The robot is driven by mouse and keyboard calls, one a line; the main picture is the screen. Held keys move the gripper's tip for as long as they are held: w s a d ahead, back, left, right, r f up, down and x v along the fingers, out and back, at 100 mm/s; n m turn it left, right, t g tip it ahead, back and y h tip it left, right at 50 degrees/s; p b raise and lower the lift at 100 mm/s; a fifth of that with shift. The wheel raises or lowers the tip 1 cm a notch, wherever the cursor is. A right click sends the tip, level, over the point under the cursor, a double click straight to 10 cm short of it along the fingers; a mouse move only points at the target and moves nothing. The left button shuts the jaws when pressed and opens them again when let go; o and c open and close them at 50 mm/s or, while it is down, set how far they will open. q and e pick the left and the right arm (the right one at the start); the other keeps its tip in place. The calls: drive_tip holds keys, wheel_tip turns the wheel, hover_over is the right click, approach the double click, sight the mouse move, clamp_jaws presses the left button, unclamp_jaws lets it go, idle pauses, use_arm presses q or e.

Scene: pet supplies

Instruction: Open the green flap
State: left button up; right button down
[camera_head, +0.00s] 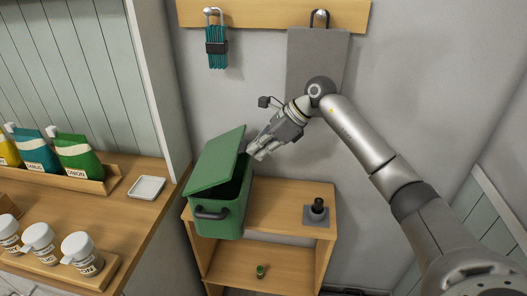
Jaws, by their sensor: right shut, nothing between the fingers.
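The green flap (215,158) is the lid of a green box (218,222) on the wooden shelf unit. The flap is tilted, and a dark gap shows between it and the box on the right side. The box has a dark handle (211,213) on its front. My right gripper (256,153) is shut and empty, just right of the flap's upper right edge. I cannot tell whether its fingertips touch the flap. My left gripper is not in view.
A dark stand (316,212) sits at the right of the shelf top (277,208). A small green item (261,271) lies on the lower shelf. The left counter (150,210) holds pouches, white-lidded jars and a white dish (147,187). Teal cords (216,48) hang on the wall.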

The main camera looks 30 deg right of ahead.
drive_tip(key=r, duration=0.1)
drive_tip(key=a+r+h+p, duration=0.1)
drive_tip(key=w+r, duration=0.1)
drive_tip(key=shift+a+r+g+p, duration=0.15)
drive_tip(key=shift+r+g+p, duration=0.1)
drive_tip(key=shift+g+p, duration=0.15)
drive_tip(key=w+a+r, duration=0.1)
drive_tip(key=w+a+r+p, duration=0.1)
drive_tip(key=a+r, duration=0.1)
drive_tip(key=w+a+r+p, duration=0.1)
drive_tip(key=r, duration=0.1)
drive_tip(key=shift+a+r, duration=0.1)
drive_tip(key=shift+a, duration=0.2)
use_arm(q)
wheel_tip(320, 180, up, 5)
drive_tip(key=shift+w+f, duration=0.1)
use_arm(e)
drive_tip(key=shift+w+a, duration=0.2)
drive_tip(key=shift+a, duration=0.25)
drive_tip(key=shift+d, duration=0.2)
drive_tip(key=shift+a, duration=0.1)
